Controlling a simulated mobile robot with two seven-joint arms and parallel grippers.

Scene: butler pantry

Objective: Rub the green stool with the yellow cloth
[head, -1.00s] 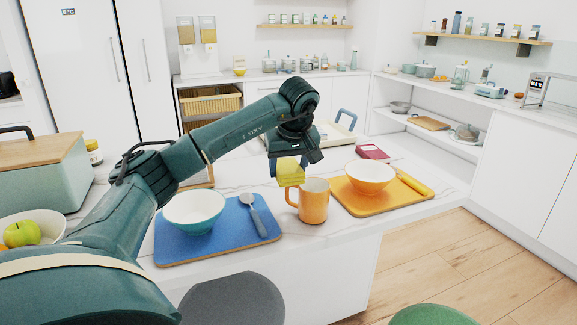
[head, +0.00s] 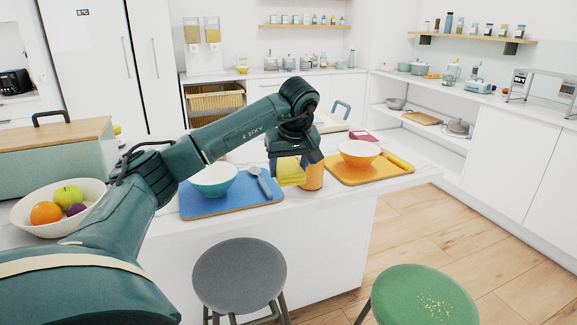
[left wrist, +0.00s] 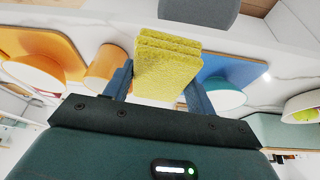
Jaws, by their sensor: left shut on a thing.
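My left gripper (head: 291,172) is shut on the folded yellow cloth (head: 291,171). The cloth also shows between the two fingers in the left wrist view (left wrist: 167,68). In the head view the gripper is in front of the orange mug (head: 314,178), above the counter's front edge. The green stool (head: 412,298) stands at the lower right, with pale crumb-like specks on the right part of its seat. The gripper is apart from the stool, up and to its left. My right gripper is not in view.
A grey stool (head: 240,272) stands left of the green one. The counter holds a blue mat (head: 200,212) with a bowl and spoon, an orange mat (head: 345,180) with a bowl, and a fruit bowl (head: 28,220). Wooden floor (head: 410,225) is clear behind the green stool.

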